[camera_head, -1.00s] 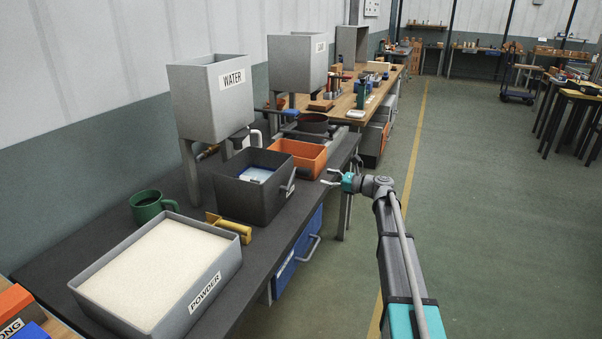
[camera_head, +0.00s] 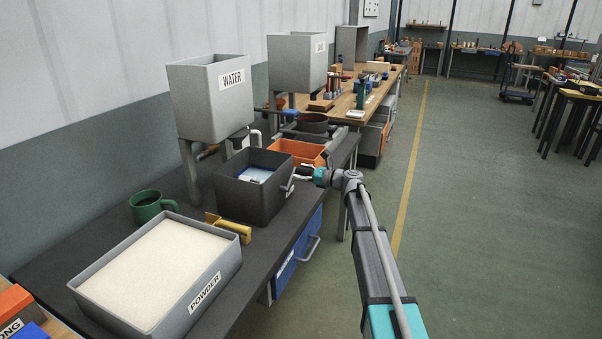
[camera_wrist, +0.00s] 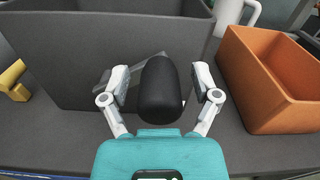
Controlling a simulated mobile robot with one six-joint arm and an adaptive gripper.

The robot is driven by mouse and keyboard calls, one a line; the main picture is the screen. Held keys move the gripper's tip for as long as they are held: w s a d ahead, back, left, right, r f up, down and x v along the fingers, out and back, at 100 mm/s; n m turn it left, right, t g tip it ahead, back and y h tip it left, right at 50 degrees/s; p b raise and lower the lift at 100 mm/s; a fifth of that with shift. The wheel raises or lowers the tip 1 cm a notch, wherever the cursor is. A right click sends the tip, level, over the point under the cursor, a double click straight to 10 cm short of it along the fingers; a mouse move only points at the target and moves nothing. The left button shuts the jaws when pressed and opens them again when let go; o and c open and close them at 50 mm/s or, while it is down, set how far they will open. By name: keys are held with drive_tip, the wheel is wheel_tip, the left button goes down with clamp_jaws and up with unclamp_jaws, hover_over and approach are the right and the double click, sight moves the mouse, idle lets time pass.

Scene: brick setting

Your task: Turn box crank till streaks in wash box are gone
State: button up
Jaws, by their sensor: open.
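The wash box (camera_head: 236,200) is a dark grey open box on the dark bench, with white and blue showing inside; whether there are streaks is too small to tell. Its crank (camera_head: 288,186) is on the box's right side. In the wrist view the crank's black rounded knob (camera_wrist: 160,88) sits between the two fingers of my gripper (camera_wrist: 160,95), with a grey crank arm behind it. The fingers are open, one on each side of the knob, with small gaps. The dark wall of the box (camera_wrist: 80,60) stands just beyond. My gripper also shows in the head view (camera_head: 298,174).
An orange bin (camera_wrist: 275,80) stands close to the right of my gripper in the wrist view. A WATER tank (camera_head: 205,100) stands behind the box.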

drive_tip(key=shift+c, duration=0.2)
clamp_jaws()
drive_tip(key=shift+a+r, duration=0.1)
drive_tip(key=shift+a, duration=0.1)
idle(0.7)
